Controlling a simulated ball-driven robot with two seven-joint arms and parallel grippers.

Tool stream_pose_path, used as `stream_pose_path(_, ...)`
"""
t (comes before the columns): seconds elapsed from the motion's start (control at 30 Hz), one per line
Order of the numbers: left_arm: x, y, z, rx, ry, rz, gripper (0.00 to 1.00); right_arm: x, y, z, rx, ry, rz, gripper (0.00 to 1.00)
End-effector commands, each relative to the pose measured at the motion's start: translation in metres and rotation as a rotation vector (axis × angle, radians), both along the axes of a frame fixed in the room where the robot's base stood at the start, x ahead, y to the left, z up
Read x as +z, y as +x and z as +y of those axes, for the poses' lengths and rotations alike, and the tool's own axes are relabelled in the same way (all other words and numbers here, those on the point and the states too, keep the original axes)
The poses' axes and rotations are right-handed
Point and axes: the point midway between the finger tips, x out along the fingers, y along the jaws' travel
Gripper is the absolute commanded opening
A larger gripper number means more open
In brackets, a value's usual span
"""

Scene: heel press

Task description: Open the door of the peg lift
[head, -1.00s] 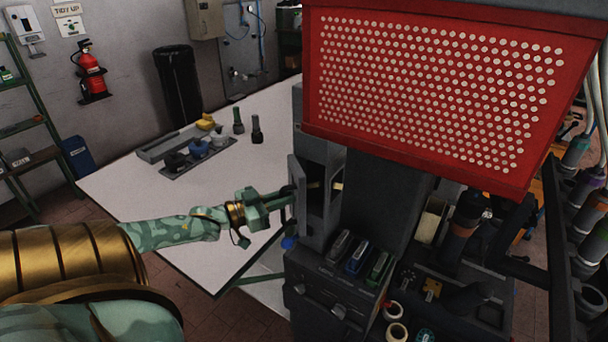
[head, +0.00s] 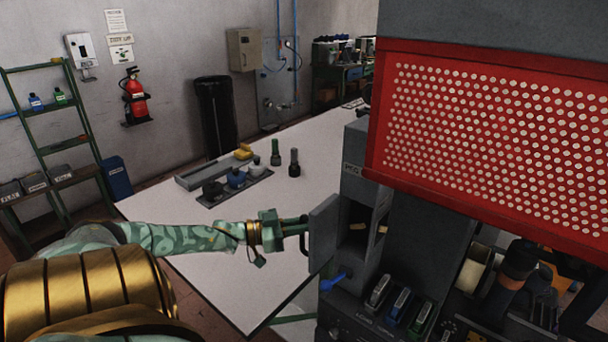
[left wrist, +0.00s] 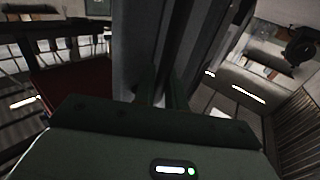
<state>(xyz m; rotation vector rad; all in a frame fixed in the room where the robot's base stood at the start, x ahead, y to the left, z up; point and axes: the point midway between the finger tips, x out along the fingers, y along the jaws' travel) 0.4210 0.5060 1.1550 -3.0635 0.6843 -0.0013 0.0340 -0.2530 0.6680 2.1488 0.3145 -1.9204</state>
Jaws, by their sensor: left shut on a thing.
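The peg lift is a grey housing (head: 355,172) on the press. Its grey door (head: 323,232) stands open, swung out to the left. The opening shows a dark inside (head: 358,238) with small pale pieces in it. My left gripper (head: 303,232) is at the door's outer left side, shut on the door's handle, which its fingers partly hide. In the left wrist view, the gripper's dark fingers (left wrist: 163,100) reach up to a grey upright panel; the grip itself is too dark to make out. My right gripper is in neither view.
A blue lever (head: 336,281) sticks out below the opening. A red perforated guard (head: 485,150) overhangs on the right. Several coloured cartridges stand below the lift.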

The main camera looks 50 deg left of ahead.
Motion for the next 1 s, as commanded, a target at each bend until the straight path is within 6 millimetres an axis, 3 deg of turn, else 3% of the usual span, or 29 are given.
stream_pose_path(0.8, 0.0007, 0.0043, 0.0107, 0.002, -0.001, 0.0, 0.0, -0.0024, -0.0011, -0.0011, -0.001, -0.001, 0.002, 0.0)
stream_pose_path(0.83, 0.0007, 0.0043, 0.0107, 0.002, -0.001, 0.0, 0.17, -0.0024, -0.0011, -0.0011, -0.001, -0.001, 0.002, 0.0)
stream_pose_path(1.0, 0.0005, 0.0043, 0.0105, 0.001, -0.001, 0.0, 0.17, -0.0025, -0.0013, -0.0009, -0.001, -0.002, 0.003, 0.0)
